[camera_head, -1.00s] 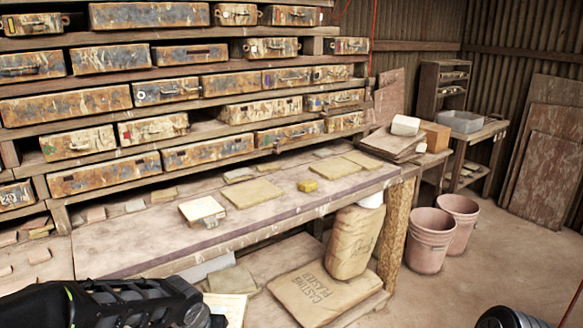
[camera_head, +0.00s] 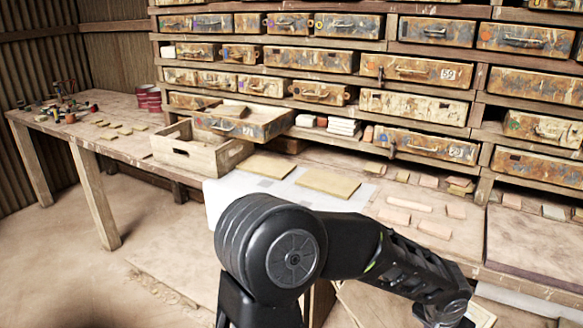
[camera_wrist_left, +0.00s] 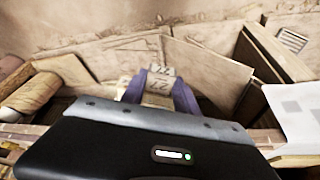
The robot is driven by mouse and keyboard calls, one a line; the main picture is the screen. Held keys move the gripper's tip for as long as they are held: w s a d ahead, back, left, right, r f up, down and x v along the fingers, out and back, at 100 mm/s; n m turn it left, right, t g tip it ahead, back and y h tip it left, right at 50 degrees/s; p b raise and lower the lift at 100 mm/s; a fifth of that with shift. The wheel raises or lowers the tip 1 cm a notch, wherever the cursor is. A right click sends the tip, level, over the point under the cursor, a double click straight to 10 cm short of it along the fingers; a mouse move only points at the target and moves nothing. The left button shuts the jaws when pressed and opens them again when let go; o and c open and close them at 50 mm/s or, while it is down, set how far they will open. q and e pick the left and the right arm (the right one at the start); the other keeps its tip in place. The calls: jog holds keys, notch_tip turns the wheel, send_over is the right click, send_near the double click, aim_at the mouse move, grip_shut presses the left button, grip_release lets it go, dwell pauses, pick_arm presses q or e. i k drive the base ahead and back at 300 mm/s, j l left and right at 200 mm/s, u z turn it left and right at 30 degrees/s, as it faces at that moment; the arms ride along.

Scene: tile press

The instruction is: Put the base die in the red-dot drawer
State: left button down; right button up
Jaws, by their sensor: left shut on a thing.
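My left gripper (camera_wrist_left: 160,92) shows in the left wrist view, its purple fingers shut on a small pale block with dark numerals, the base die (camera_wrist_left: 155,86). In the head view my left arm reaches from bottom centre to the lower right; its fingertips and the die cannot be made out there. One drawer (camera_head: 262,128) of the rack is pulled out, left of centre, with a pale piece visible in it. Its mark looks bluish. Several other drawer fronts bear small coloured marks; I cannot tell surely which has the red dot. My right gripper is not in view.
A wooden crate (camera_head: 184,153) stands left of the open drawer, close to it. Tan boards (camera_head: 328,183) and a white sheet (camera_head: 226,192) lie on the bench below. Small tiles (camera_head: 433,228) lie at right. Tools and spools (camera_head: 62,108) stand on the far left table.

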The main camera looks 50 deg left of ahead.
aim_at(252, 114)
jog(key=j+u, duration=0.35)
jog(key=j, duration=0.25)
jog(key=j+u, duration=0.3)
jog(key=j, duration=0.35)
